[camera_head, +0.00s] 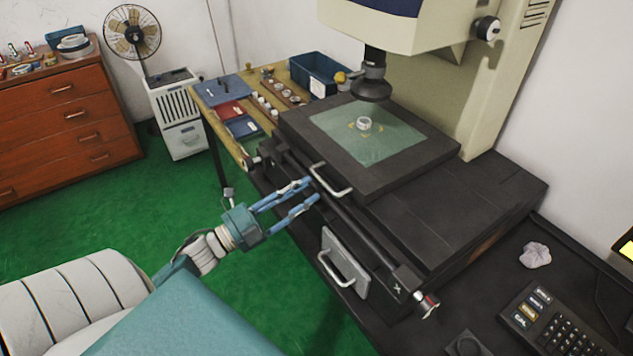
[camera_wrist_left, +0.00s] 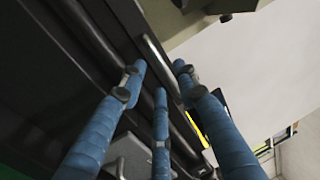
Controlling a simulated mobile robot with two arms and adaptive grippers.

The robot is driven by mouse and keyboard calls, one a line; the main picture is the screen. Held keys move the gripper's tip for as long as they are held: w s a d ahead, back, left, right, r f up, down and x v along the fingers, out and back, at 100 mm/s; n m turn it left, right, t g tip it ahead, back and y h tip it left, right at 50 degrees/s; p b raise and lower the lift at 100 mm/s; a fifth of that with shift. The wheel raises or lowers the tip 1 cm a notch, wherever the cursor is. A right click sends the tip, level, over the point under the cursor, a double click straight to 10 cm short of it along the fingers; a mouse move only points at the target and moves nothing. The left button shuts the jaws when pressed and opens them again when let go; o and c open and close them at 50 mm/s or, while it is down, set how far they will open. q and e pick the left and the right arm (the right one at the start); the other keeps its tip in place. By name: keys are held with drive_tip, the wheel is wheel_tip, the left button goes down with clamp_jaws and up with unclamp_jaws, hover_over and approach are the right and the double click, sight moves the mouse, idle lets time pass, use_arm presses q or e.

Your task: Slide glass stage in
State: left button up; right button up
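The glass stage is a green-tinted glass plate (camera_head: 385,145) in a dark frame (camera_head: 420,165) on the black measuring machine, in the head view. A small metal ring (camera_head: 364,124) sits on the glass, under the lens. A silver bar handle (camera_head: 331,184) is on the frame's front edge. My left gripper (camera_head: 311,190) has its blue fingers spread, with the tips close to the handle's left end. In the left wrist view the handle (camera_wrist_left: 160,62) shows beyond and between the fingertips (camera_wrist_left: 158,75); I cannot tell whether they touch it. My right gripper is not in view.
The lens (camera_head: 371,80) hangs above the glass. A second handle (camera_head: 337,269) on a grey plate sits lower on the front, and a knob (camera_head: 426,304) sticks out at the right. A wooden side table (camera_head: 236,151) with trays stands at the back left. Green floor lies open below.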

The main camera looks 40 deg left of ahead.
use_arm(q)
drive_tip(key=v, duration=0.6)
drive_tip(key=shift+s, duration=0.4)
drive_tip(key=shift+a, duration=0.15)
